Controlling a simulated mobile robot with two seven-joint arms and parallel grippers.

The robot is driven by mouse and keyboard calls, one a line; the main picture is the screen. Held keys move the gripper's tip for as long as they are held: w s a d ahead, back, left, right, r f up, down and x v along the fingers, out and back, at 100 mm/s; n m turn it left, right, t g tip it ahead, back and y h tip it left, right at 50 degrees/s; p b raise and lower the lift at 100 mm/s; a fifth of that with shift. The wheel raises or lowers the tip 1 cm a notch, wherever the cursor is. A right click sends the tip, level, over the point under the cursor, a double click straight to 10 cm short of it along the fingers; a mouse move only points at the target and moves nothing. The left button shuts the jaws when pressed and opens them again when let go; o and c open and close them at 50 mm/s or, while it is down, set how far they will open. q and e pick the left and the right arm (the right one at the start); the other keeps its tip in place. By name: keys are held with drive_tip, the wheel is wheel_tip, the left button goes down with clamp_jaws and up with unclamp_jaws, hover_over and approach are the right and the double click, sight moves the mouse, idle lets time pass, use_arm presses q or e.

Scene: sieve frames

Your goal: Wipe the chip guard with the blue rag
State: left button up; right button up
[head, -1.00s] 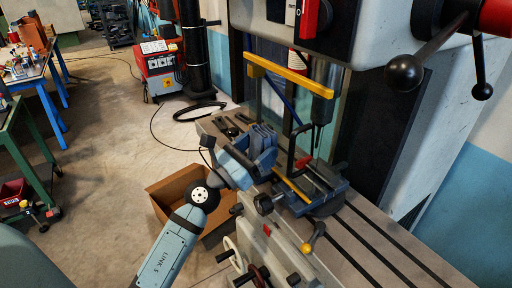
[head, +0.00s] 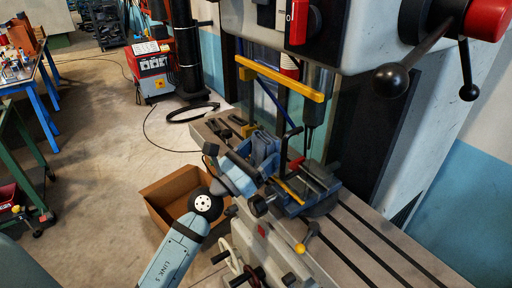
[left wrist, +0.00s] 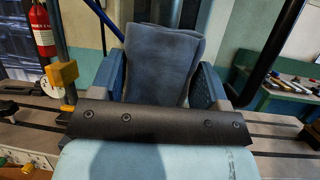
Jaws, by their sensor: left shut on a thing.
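My left gripper (head: 263,152) is shut on the blue rag (head: 267,143), over the machine table just left of the vise. In the left wrist view the folded rag (left wrist: 160,58) stands up between the two blue fingers. The chip guard (head: 280,78) shows in the head view as a yellow bar and frame hanging below the drill head, with a seemingly clear panel. It is behind and above the gripper, and the rag appears apart from it. A yellow piece (left wrist: 62,74) at left in the wrist view may be part of it. My right gripper is out of view.
A vise (head: 305,190) with a yellow-handled tool sits on the slotted machine table (head: 365,240), close to the gripper. The drill head (head: 340,35) overhangs with black-knobbed levers. An open cardboard box (head: 165,190) is on the floor at left.

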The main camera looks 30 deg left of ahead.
use_arm(q)
drive_tip(key=shift+s+d+r, duration=0.1)
drive_tip(key=shift+s+d, duration=0.25)
drive_tip(key=shift+d, duration=0.5)
drive_tip(key=shift+w+p, duration=0.1)
drive_tip(key=shift+p, duration=0.2)
drive_tip(key=shift+w+a+b, duration=0.1)
drive_tip(key=shift+w+a, duration=0.15)
drive_tip(key=shift+a, duration=0.35)
drive_tip(key=shift+w+a+b, duration=0.15)
drive_tip(key=shift+w+a, duration=0.15)
drive_tip(key=shift+a, duration=0.35)
drive_tip(key=shift+w+a+b, duration=0.1)
drive_tip(key=shift+w+a, duration=0.15)
drive_tip(key=shift+a, duration=0.35)
drive_tip(key=shift+s+a, duration=0.2)
drive_tip(key=shift+s, duration=0.15)
drive_tip(key=shift+s+a+b, duration=0.2)
drive_tip(key=shift+s+a, duration=0.1)
drive_tip(key=shift+s, duration=0.5)
drive_tip(key=shift+s+a+b, duration=0.15)
drive_tip(key=shift+s+a, duration=0.15)
drive_tip(key=shift+s, duration=0.45)
drive_tip(key=shift+s+a+b, duration=0.2)
drive_tip(key=shift+s+a, duration=0.1)
drive_tip(key=shift+s, duration=0.5)
